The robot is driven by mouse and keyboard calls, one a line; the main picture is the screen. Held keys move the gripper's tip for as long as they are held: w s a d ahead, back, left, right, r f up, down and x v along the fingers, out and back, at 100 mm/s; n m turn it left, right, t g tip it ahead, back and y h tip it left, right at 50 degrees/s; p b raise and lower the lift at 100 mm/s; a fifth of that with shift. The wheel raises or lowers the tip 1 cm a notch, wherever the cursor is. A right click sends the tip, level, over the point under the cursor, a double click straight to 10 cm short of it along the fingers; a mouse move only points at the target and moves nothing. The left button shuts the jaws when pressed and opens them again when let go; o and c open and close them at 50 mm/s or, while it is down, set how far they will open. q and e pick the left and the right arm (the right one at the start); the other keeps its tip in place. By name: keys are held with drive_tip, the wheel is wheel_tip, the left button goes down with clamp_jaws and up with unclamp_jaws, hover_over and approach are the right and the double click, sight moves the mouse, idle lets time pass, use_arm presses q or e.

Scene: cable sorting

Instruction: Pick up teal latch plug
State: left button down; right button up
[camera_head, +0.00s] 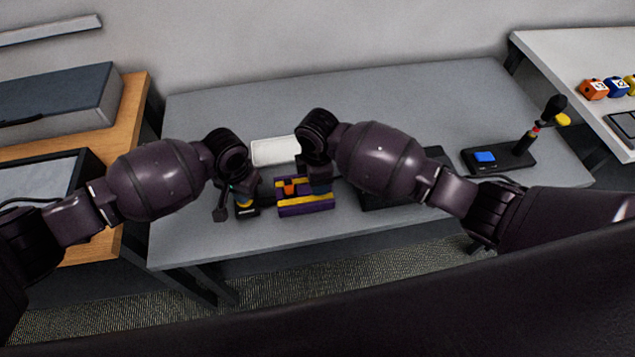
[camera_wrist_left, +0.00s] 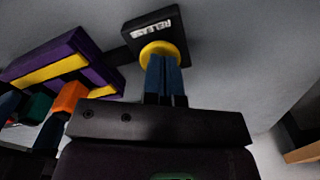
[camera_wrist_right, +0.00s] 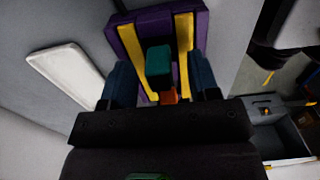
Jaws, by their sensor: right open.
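The teal latch plug (camera_wrist_right: 158,65) stands in a purple and yellow holder (camera_wrist_right: 130,38), between the blue fingers of my right gripper (camera_wrist_right: 160,85). The right jaws are open, one finger on each side of the plug. In the left wrist view the teal plug (camera_wrist_left: 36,106) shows beside an orange plug (camera_wrist_left: 69,97). In the head view the right gripper (camera_head: 319,184) hides the teal plug. My left gripper (camera_wrist_left: 163,80) has its fingers together at the yellow button (camera_wrist_left: 160,47) of a black block marked RELEASE (camera_wrist_left: 153,29). I cannot tell whether the button is pressed.
A white tray (camera_head: 274,151) lies behind the holder on the grey table (camera_head: 400,95). A dark tray sits partly behind my right arm. The table's back is clear.

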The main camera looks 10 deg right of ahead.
drive_tip(key=c, duration=1)
drive_tip(key=shift+r, duration=0.15)
wheel_tip(320, 180, up, 10)
drive_tip(key=shift+f, duration=0.1)
use_arm(q)
wheel_tip(320, 180, up, 9)
idle(1.7)
idle(0.5)
